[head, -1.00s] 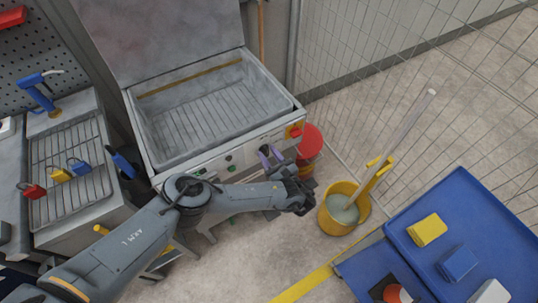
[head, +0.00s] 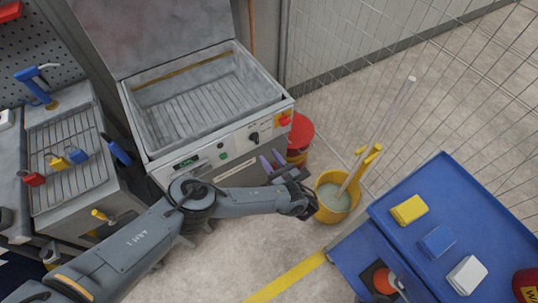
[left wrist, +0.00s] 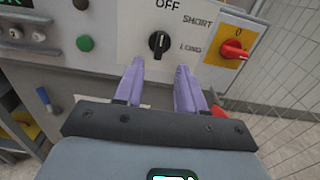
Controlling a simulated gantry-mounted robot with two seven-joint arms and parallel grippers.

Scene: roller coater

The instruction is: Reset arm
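My left arm reaches in from the lower left in the head view. My left gripper (head: 271,163) has purple fingers and is in front of the grey machine's control panel (head: 212,153). In the left wrist view the two fingers (left wrist: 158,85) stand apart with nothing between them. They point at the panel below the black rotary knob (left wrist: 159,42) and appear clear of it. The red switch on a yellow plate (left wrist: 234,48) is right of the knob. My right gripper is in neither view.
The machine's basin (head: 205,105) is open. A yellow bucket (head: 333,197) with a pole stands on the floor, right of my left wrist. A blue cart (head: 458,205) carries several blocks. A wire fence (head: 400,70) stands behind. A red can (head: 300,135) is beside the machine.

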